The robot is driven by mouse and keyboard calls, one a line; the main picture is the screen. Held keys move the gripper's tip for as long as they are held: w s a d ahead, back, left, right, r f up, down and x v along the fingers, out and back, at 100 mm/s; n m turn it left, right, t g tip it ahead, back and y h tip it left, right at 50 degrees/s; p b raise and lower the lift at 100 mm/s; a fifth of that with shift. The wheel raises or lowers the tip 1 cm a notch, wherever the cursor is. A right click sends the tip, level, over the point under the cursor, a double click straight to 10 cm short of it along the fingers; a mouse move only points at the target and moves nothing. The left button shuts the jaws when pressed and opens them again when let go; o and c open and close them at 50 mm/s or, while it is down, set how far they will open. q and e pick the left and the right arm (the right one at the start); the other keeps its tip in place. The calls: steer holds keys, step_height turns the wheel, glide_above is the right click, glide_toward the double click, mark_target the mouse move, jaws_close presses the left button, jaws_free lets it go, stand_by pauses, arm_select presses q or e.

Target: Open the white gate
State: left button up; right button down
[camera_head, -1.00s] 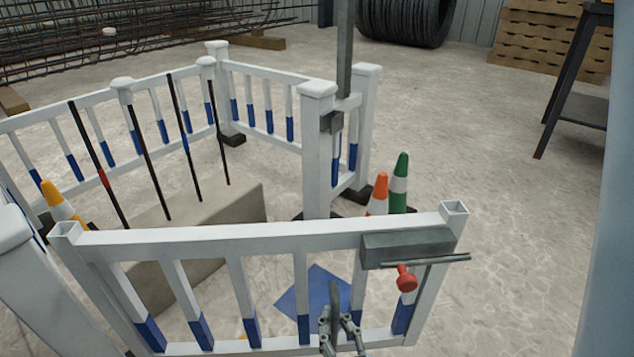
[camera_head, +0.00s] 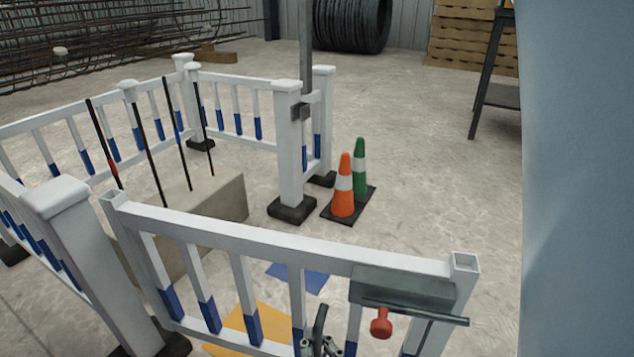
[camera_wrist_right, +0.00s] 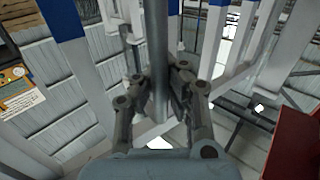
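The white gate (camera_head: 250,236) with blue-tipped bars stands swung out toward me. Its hinge side is by the large white post (camera_head: 85,240) at the left. Its free end at the right carries a grey latch box (camera_head: 405,287) with a red knob (camera_head: 381,323). A wide gap lies between this end and the white latch post (camera_head: 289,150). My right gripper (camera_head: 320,346) is low on the gate's near side, at a dark upright handle (camera_head: 319,322). In the right wrist view its fingers (camera_wrist_right: 160,90) close around the grey bar (camera_wrist_right: 157,45). My left gripper is out of view.
An orange cone (camera_head: 345,188) and a green cone (camera_head: 360,168) stand on the floor past the gap. Inside the fence are a concrete block (camera_head: 215,205) with dark rods, plus blue and yellow floor patches. A dark stand (camera_head: 490,75) is at upper right. Floor right of the cones is clear.

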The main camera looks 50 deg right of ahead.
steer(key=shift+s+d+f, duration=0.1)
steer(key=shift+s+f, duration=0.05)
steer(key=shift+s, duration=0.3)
steer(key=c, duration=1.4)
jaws_free()
steer(key=shift+o, duration=0.6)
steer(key=shift+w, duration=0.1)
